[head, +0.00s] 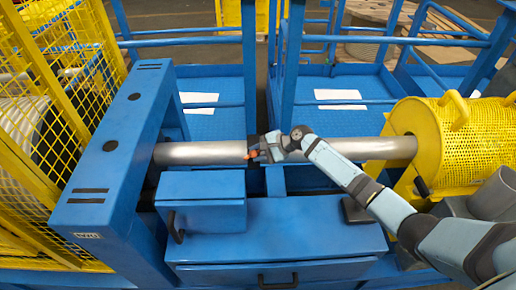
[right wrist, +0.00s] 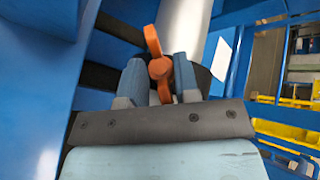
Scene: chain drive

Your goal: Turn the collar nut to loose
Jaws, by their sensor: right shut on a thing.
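The collar nut is an orange winged piece (head: 252,154) on the grey shaft, near the middle of the head view. In the right wrist view the orange collar nut (right wrist: 159,68) shows a round hub with one wing pointing up and another down between the fingers. My right gripper (head: 261,151) reaches it from the right. In the right wrist view the fingers of my right gripper (right wrist: 159,84) are on both sides of the nut, shut on it. The fingers hide part of the nut. My left gripper is in neither view.
The grey shaft (head: 205,153) runs from a blue housing (head: 112,135) to a yellow mesh guard (head: 465,140). Blue cabinets (head: 275,240) stand below it in front. Blue rails and platforms (head: 340,95) lie behind. A yellow cage (head: 70,60) is at left.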

